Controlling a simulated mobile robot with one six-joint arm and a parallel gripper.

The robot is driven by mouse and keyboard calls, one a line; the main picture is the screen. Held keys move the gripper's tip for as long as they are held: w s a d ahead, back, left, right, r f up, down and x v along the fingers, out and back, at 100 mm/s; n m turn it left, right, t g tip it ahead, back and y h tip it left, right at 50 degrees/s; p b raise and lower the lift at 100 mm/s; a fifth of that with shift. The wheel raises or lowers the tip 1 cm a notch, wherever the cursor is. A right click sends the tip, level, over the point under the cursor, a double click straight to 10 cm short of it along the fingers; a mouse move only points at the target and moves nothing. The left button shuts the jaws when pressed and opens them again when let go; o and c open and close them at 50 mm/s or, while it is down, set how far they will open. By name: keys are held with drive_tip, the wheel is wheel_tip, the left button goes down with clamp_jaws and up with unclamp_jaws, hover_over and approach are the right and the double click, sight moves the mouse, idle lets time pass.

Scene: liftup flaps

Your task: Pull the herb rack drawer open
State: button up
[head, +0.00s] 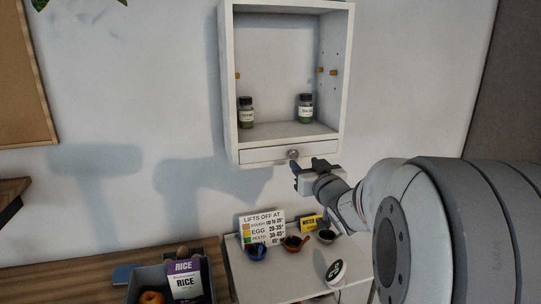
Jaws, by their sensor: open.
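The herb rack (228,90) is a white open-fronted cabinet on the wall, upper middle of the head view. Its drawer (262,155) is a narrow white front along the bottom, and it looks shut. A round silver knob (292,154) sits on the drawer front, right of its middle. My gripper (296,174) is open, just below the knob and close to it. Its dark fingers point left and up toward the drawer. I cannot tell whether a finger touches the knob.
Two herb jars (246,113) (305,108) stand on the rack's shelf. Below, a white stand (275,280) carries a sign (262,228), small bowls (257,251) and a yellow box (312,223). A crate (143,283) with a rice box (186,279) stands lower left.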

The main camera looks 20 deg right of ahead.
sight(295, 154)
drive_tip(key=w+p, duration=0.1)
drive_tip(key=w, duration=0.5)
drive_tip(key=shift+w+f, duration=0.1)
drive_tip(key=shift+c, duration=0.5)
clamp_jaws()
